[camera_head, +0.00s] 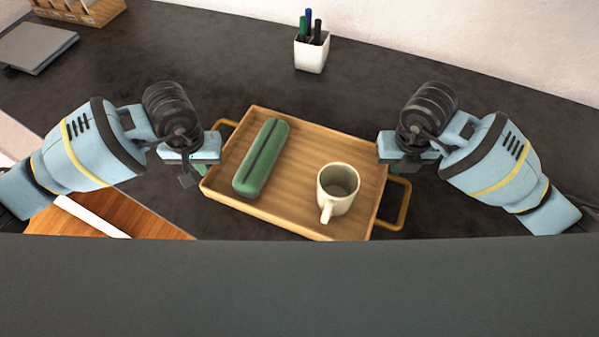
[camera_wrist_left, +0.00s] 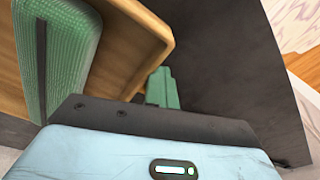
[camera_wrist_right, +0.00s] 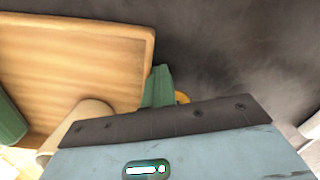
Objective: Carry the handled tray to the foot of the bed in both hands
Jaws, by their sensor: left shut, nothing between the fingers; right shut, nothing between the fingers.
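The wooden handled tray (camera_head: 290,205) lies on the dark desktop, turned at an angle. Its left handle (camera_head: 224,123) is partly hidden by my left gripper, and its right handle (camera_head: 405,205) shows beside my right gripper. A green ribbed case (camera_head: 261,158) and a cream mug (camera_head: 337,188) stand in the tray. My left gripper (camera_head: 202,168) is shut and empty beside the tray's left end; its green fingers show in the left wrist view (camera_wrist_left: 162,88). My right gripper (camera_head: 386,168) is shut and empty by the right end, its fingers next to the tray's corner in the right wrist view (camera_wrist_right: 157,88).
A white pen cup (camera_head: 312,52) stands behind the tray. A grey laptop or book (camera_head: 37,46) and a wooden organiser (camera_head: 84,10) are at the back left. A wooden surface (camera_head: 110,218) shows lower left. The wall bounds the desk behind. No bed is in view.

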